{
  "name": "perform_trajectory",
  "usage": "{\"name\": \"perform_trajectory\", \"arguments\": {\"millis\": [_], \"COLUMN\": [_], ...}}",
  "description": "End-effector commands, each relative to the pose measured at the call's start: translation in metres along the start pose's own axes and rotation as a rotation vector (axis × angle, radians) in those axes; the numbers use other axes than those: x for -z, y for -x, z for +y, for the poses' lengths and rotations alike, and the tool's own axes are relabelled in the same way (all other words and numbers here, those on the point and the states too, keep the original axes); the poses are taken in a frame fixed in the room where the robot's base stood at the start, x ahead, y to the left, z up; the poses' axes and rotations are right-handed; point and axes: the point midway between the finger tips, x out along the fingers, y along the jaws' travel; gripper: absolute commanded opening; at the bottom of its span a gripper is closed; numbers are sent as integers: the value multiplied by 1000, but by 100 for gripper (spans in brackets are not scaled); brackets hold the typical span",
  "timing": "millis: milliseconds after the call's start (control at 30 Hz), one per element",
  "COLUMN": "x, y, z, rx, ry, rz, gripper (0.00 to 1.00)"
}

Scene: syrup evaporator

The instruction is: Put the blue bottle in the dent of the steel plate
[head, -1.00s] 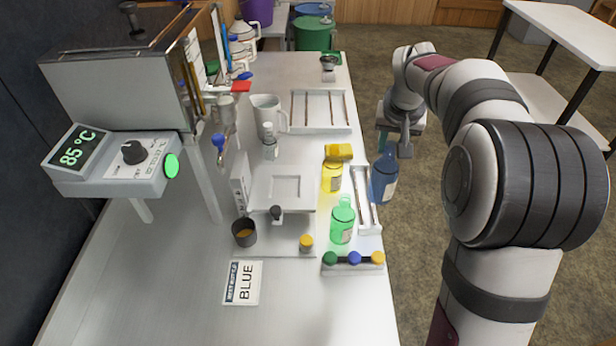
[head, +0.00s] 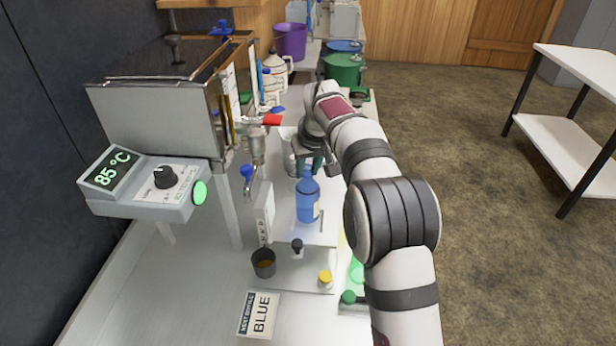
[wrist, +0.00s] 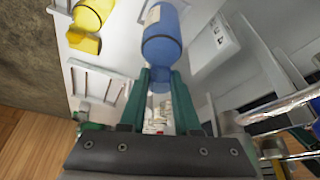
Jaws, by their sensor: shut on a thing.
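The blue bottle (head: 308,202) is upright over the steel plate (head: 286,229) and hides most of it, including the dent. I cannot tell whether its base touches the plate. My gripper (head: 310,167) is shut on the bottle's neck from behind. In the wrist view, the green fingers of my gripper (wrist: 160,80) close on the neck, and the blue bottle (wrist: 163,35) extends away beyond them.
A card reading BLUE (head: 260,314) lies in front, near a small dark cup (head: 264,263) and a yellow-topped knob (head: 325,278). The evaporator's taps (head: 247,173) stand left of the bottle. A yellow bottle (wrist: 92,14) shows in the wrist view. My arm hides the table's right side.

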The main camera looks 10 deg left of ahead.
Motion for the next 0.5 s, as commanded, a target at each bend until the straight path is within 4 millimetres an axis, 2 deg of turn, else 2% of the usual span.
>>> {"name": "perform_trajectory", "arguments": {"millis": [133,467,500], "x": [-8,-10,-10], "y": [-19,-22,-22], "z": [0,1,1], "rx": [0,1,1], "ry": [-1,-2,-2], "rz": [0,1,1], "gripper": [0,0,36]}}
